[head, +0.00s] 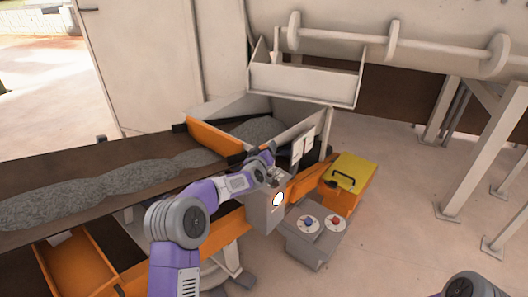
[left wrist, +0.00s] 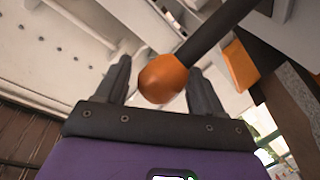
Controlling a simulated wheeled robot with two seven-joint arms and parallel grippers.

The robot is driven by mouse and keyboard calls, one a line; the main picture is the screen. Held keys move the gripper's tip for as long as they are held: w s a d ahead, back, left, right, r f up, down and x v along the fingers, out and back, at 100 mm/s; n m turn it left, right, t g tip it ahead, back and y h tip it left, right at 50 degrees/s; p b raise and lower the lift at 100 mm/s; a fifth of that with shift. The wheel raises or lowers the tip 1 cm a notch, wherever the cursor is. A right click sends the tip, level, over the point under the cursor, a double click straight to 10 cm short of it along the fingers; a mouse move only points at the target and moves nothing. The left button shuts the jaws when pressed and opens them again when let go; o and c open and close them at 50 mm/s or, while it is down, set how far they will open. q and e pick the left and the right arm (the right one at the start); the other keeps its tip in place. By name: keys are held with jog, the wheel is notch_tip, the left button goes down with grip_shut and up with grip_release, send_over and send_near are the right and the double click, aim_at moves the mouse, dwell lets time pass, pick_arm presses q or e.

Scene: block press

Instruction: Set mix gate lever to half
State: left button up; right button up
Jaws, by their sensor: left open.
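The lever shows in the left wrist view as a dark rod (left wrist: 212,32) with an orange ball knob (left wrist: 163,78) at its end. My left gripper (left wrist: 159,70) is open, with a finger on each side of the knob. I cannot tell whether either finger touches it. In the head view my left gripper (head: 272,168) is beside the hopper, and the lever cannot be made out there. A pale plate (head: 303,146) with a small red mark stands just right of the gripper. The lever's exact setting cannot be read. My right gripper is out of view.
A hopper (head: 213,138) with grey mix stands behind the gripper, and a belt (head: 110,168) carries mix at the left. A grey box with dials (head: 316,239) and a yellow-lidded orange box (head: 351,172) stand at the right.

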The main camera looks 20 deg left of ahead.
pick_arm(q)
jog(key=s+r, duration=0.1)
jog(key=s, duration=0.6)
jog(key=shift+s+d+r+p, duration=0.2)
jog(key=shift+s+d+p, duration=0.05)
jog(key=shift+d+p, duration=0.15)
